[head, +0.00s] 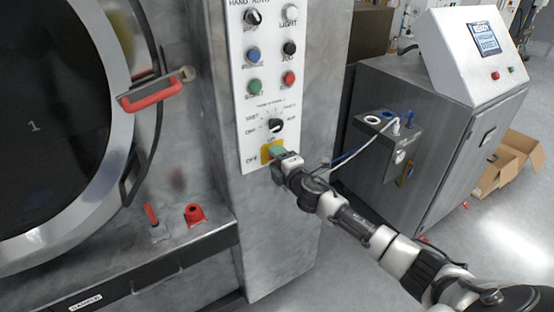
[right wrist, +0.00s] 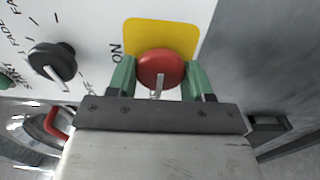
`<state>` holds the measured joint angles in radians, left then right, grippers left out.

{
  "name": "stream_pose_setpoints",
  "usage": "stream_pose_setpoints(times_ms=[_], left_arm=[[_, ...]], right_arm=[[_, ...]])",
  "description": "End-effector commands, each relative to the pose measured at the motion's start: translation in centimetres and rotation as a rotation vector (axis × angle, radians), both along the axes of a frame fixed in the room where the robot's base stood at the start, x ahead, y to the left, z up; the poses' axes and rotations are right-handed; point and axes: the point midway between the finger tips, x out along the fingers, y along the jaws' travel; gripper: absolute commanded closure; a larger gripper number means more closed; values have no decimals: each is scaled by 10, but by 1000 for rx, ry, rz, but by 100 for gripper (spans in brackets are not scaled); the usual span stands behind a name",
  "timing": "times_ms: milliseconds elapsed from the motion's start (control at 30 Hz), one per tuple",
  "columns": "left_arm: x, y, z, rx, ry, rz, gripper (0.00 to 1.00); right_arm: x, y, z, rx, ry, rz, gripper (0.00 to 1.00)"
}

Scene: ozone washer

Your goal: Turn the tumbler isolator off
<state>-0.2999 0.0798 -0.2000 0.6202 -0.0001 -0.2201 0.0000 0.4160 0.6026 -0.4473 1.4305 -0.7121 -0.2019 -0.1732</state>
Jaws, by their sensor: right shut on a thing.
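The tumbler isolator is a red round knob (right wrist: 160,70) on a yellow plate (right wrist: 160,37), low on the white control panel (head: 270,60). In the head view the yellow plate (head: 266,153) shows, and my gripper hides the knob. My right gripper (head: 278,153) is at the isolator. In the right wrist view its green fingers (right wrist: 160,78) are on both sides of the red knob, shut on it. A label reading ON is beside the plate in that view, and OFF is printed beside the plate in the head view. My left gripper is not in view.
A black selector knob (head: 275,125) sits just above the isolator, with several coloured buttons higher up. The washer door with a red handle (head: 152,96) is at left. A grey cabinet (head: 420,120) and cardboard box (head: 508,165) stand at right.

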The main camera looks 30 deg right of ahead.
Motion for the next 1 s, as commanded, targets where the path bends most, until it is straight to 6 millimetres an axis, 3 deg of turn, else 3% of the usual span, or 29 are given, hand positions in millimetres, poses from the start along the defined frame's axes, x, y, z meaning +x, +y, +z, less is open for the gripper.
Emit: stream_pose_setpoints(times_ms=[367,400,567,867,1000], left_arm=[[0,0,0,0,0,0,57],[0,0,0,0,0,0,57],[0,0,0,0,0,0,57],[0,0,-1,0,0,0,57],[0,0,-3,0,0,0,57]], right_arm=[[0,0,-1,-9,1,1,73],[0,0,-1,-9,1,1,48],[0,0,-1,-8,0,1,26],[-2,0,-1,-7,0,1,26],[-15,-2,-2,-8,1,0,26]])
